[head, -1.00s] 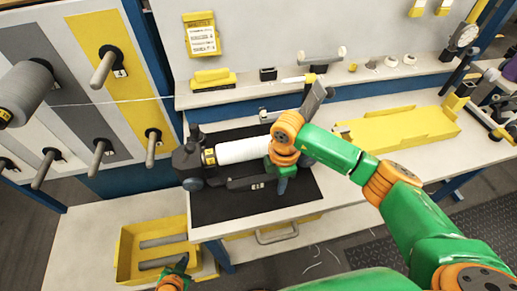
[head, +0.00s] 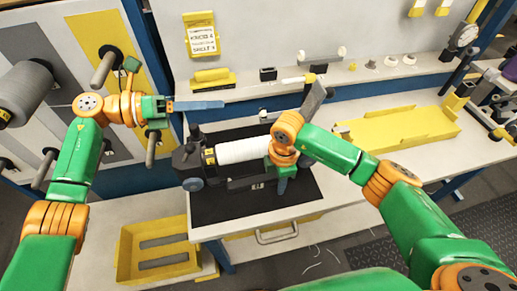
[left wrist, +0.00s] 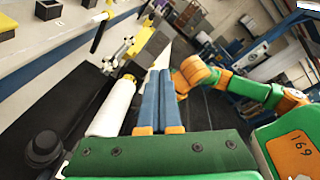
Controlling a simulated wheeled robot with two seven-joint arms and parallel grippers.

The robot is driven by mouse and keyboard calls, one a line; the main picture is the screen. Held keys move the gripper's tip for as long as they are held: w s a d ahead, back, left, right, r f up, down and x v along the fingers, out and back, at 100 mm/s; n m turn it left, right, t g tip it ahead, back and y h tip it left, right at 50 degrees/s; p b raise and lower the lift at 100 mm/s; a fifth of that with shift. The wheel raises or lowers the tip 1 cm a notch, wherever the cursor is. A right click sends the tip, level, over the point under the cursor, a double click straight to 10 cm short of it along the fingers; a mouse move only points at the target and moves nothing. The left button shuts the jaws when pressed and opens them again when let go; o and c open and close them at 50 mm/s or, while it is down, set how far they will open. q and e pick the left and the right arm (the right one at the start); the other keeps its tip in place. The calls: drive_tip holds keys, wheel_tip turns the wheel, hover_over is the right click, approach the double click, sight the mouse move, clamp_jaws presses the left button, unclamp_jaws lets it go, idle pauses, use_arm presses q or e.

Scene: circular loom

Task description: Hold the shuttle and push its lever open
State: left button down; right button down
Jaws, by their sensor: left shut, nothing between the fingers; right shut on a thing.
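The shuttle (head: 190,157) is a dark body carrying a white thread spool (head: 238,150). It lies on a black mat (head: 222,208) at the left end of the bench. My right gripper (head: 281,184) is shut on the shuttle's right end, and its wrist hides that end. My left gripper (head: 205,105) is shut and empty, raised above and behind the shuttle's left end, apart from it. In the left wrist view its blue fingers (left wrist: 160,100) lie together, with the white spool (left wrist: 112,108) and a black knob (left wrist: 45,150) to their left. I cannot clearly make out the lever.
A panel with pegs and a grey thread cone (head: 25,92) stands at the left, close to my left arm. A narrow shelf (head: 235,97) with small parts runs behind the mat. A yellow tray (head: 400,130) lies right, and a yellow bin (head: 128,255) stands low at front left.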

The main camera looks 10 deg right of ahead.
use_arm(q)
wheel_tip(320, 180, down, 2)
drive_tip(key=a+y, duration=0.3)
drive_tip(key=y, duration=0.7)
approach(217, 155)
drive_tip(key=shift+g, duration=0.3)
drive_tip(key=x, duration=0.4)
drive_tip(key=shift+w+d+f, duration=0.1)
drive_tip(key=shift+w+f, duration=0.25)
